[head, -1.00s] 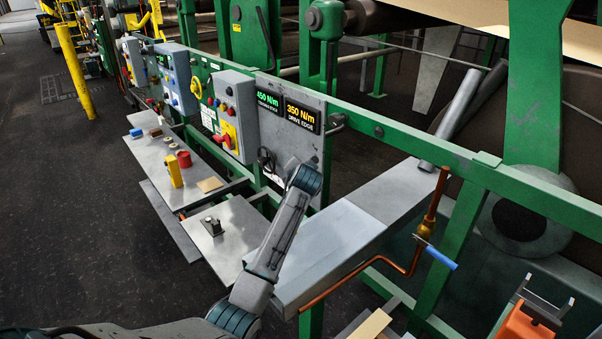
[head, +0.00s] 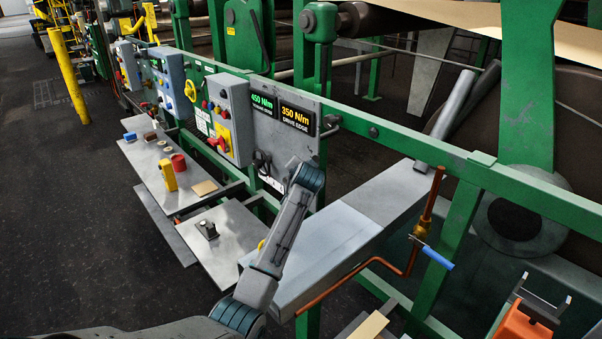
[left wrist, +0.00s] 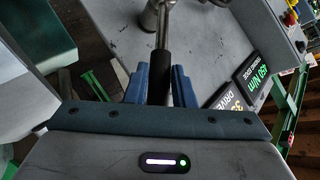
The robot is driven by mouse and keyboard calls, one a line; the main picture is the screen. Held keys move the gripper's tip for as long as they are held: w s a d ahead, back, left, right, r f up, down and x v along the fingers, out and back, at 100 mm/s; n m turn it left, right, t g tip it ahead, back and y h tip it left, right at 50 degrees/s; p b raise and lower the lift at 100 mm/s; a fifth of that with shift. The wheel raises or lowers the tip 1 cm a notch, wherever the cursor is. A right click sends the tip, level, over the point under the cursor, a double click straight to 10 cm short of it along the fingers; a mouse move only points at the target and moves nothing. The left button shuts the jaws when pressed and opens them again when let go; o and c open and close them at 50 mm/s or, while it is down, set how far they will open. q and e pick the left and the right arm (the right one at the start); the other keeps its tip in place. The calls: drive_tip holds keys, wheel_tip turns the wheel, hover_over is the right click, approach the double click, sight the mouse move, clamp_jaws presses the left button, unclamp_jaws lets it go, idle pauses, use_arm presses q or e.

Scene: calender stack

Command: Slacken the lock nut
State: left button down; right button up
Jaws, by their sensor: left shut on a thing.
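My left gripper (left wrist: 160,74) is shut on the black handle (left wrist: 162,55) of a tool in the left wrist view. The tool's bare metal part runs away from the fingers to a round grey metal fitting (left wrist: 150,18) at the top edge, on the grey panel. I cannot tell whether that fitting is the lock nut or how the tool's end sits on it. In the head view my left arm rises in front of the panel (head: 284,147), below the two displays, and hides most of the gripper.
The green rail (head: 400,145) and grey beam (head: 335,240) lie close to my left arm. A shelf with small items (head: 150,165) and control boxes (head: 228,115) are left. The floor beyond is open.

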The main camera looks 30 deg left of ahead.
use_arm(q)
drive_tip(key=shift+r, duration=0.1)
drive_tip(key=c, duration=1.8)
unclamp_jaws()
drive_tip(key=shift+c, duration=0.2)
clamp_jaws()
drive_tip(key=shift+w+a+r+p, duration=0.15)
drive_tip(key=shift+a+r+p, duration=0.15)
drive_tip(key=shift+p, duration=0.6)
drive_tip(key=shift+a+g+h+p, duration=0.1)
drive_tip(key=shift+g+h+p, duration=0.2)
drive_tip(key=shift+p, duration=0.05)
drive_tip(key=shift+r, duration=0.15)
